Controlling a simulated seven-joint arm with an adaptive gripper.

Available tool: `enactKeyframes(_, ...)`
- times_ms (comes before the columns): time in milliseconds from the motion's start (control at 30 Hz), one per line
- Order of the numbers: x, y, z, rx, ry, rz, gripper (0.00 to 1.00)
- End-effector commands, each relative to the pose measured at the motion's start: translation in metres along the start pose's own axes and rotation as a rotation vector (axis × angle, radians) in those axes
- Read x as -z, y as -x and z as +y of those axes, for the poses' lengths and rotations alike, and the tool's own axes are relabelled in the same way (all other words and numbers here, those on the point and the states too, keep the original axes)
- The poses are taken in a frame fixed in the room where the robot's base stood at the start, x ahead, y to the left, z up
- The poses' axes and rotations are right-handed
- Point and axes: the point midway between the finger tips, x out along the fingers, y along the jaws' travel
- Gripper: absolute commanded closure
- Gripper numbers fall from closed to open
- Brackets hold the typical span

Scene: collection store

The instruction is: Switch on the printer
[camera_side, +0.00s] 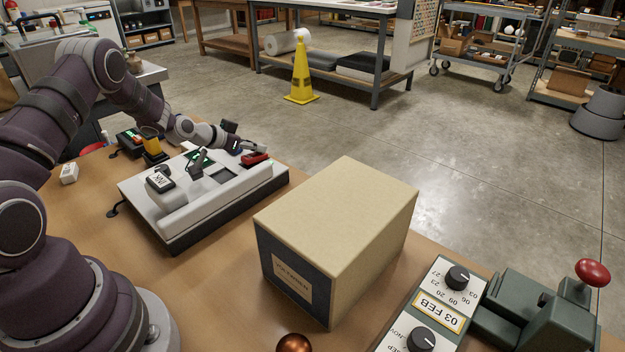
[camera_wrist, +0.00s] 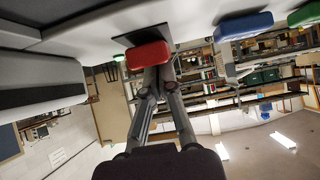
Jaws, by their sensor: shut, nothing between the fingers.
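The printer (camera_side: 225,199) appears to be the pale grey and white machine with a dark base on the wooden table, left of the carton in the side view. It carries an ink pot labelled INK (camera_side: 160,181) and a small green-lit panel (camera_side: 199,160). A red key (camera_side: 254,160) sits at its far right end; it also shows in the wrist view (camera_wrist: 148,55). My gripper (camera_side: 262,148) is shut and empty beside the red key. In the wrist view its fingertips (camera_wrist: 160,72) reach the red key's lower edge; whether they touch is unclear.
A blue key (camera_wrist: 243,26) and a green key (camera_wrist: 304,14) show right of the red one. A closed carton (camera_side: 345,220) stands right of the printer. A date stamp device (camera_side: 440,300) with dials and a red-knobbed lever (camera_side: 592,272) is at front right.

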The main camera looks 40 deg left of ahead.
Motion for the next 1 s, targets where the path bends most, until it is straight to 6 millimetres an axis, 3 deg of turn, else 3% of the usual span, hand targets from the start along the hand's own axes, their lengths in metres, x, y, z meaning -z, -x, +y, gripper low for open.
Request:
enactKeyframes(767,-0.008,0.014,0.0,0.001,-0.001,0.0,1.0)
enactKeyframes(867,-0.002,0.016,-0.001,0.002,-0.003,0.002,1.0)
enactKeyframes(1000,0.023,0.027,-0.001,0.002,-0.005,0.005,1.0)
